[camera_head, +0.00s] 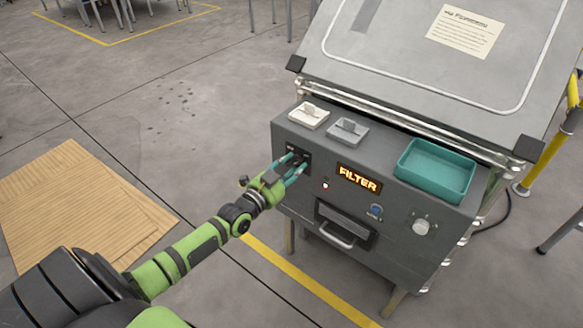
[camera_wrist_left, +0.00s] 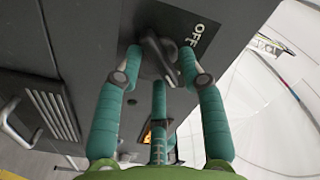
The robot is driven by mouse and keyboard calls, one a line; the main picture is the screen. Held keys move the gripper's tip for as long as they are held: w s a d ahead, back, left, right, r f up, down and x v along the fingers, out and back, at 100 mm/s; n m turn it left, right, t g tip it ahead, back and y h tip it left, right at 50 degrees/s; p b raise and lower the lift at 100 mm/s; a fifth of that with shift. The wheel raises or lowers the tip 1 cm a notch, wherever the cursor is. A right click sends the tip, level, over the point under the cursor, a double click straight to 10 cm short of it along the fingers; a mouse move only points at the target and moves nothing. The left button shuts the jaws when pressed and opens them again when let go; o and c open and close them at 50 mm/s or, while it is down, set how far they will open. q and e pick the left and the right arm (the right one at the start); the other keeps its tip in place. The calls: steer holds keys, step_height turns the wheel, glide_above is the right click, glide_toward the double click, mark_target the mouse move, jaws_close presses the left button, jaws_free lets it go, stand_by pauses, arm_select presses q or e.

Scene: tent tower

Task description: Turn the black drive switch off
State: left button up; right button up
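The black drive switch (camera_wrist_left: 158,58) is a dark lever on a black plate, with the word OFF (camera_wrist_left: 196,36) beside it in the left wrist view. In the head view its black panel (camera_head: 304,156) sits at the upper left of the grey cabinet's front (camera_head: 285,135). My left gripper (camera_head: 296,166) reaches this panel. In the left wrist view its teal fingers (camera_wrist_left: 160,62) are spread around the lever, one on each side and a third below. Gaps show beside the lever; I cannot tell whether any finger touches it. My right gripper is not in view.
The cabinet's front also has a lit FILTER display (camera_head: 359,178), a drawer handle (camera_head: 337,236), a blue button (camera_head: 376,211) and a pale knob (camera_head: 421,227). A teal tray (camera_head: 437,170) and two small blocks (camera_head: 309,115) sit on top.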

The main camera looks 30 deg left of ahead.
arm_select(q)
jaws_close()
